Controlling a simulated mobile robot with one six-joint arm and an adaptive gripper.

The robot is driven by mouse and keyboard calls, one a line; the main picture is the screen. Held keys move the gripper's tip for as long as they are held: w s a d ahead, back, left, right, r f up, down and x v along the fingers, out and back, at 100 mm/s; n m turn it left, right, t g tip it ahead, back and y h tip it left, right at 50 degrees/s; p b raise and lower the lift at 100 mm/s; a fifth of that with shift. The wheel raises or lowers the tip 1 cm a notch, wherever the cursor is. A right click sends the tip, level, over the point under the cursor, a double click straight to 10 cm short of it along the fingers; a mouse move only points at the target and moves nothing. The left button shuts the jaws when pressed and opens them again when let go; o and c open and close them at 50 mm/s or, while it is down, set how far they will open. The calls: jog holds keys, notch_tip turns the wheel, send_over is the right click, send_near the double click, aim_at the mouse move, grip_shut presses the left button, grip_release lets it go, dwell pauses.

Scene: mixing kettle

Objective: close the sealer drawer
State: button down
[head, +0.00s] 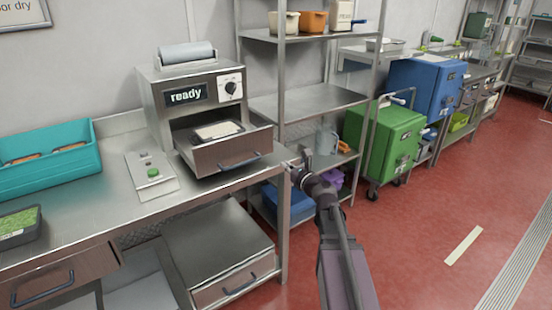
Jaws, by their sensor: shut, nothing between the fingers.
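The sealer (190,95) is a steel machine on the counter at the left, with a film roll on top, a display reading "ready" and a black dial. Its drawer (222,158) is pulled out at the front, with a dark handle on its face. A pale tray (218,130) sits inside the drawer. My gripper (296,166) is shut and empty, to the right of the drawer front near the counter's right corner. It appears apart from the drawer; its fingertips are small in this view.
A panel with a green button (153,172) lies left of the drawer. A teal bin (48,158) and a black tray of green food (18,226) stand farther left. Steel shelving (310,100) rises behind my gripper. A green cart (385,140) stands right. Red floor at right is open.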

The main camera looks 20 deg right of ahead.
aim_at(261, 147)
jog(key=x, duration=1.3)
jog(key=shift+w+a, duration=0.15)
jog(key=shift+w, duration=0.2)
jog(key=x, duration=2.5)
jog(key=shift+f, duration=0.15)
jog(key=shift+w, duration=0.4)
jog(key=v, duration=1.5)
jog(key=shift+a, duration=0.1)
